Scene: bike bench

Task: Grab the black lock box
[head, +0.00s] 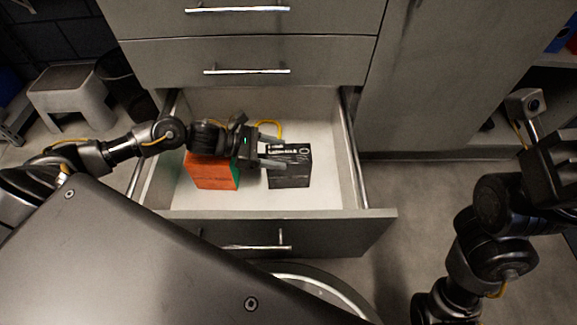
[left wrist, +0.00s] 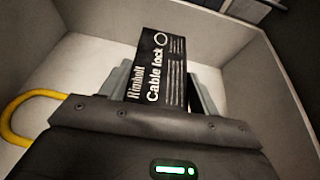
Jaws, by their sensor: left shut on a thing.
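The black lock box (head: 290,172) stands in the open drawer, right of the orange box, in the head view. In the left wrist view the black lock box (left wrist: 160,72) shows white lettering reading "Rimholt Cable lock" and sits between the fingers. My left gripper (head: 275,157) reaches into the drawer from the left and is shut on the black lock box near its top. I cannot tell whether the box touches the drawer floor. My right gripper (head: 540,120) is at the right edge, away from the drawer; its fingers are not clear.
An orange and green box (head: 210,172) stands beside the lock box, under my left wrist. The open drawer (head: 335,213) has walls around both boxes and free floor on the right. A grey stool (head: 75,92) and dark bin (head: 120,75) stand at the left.

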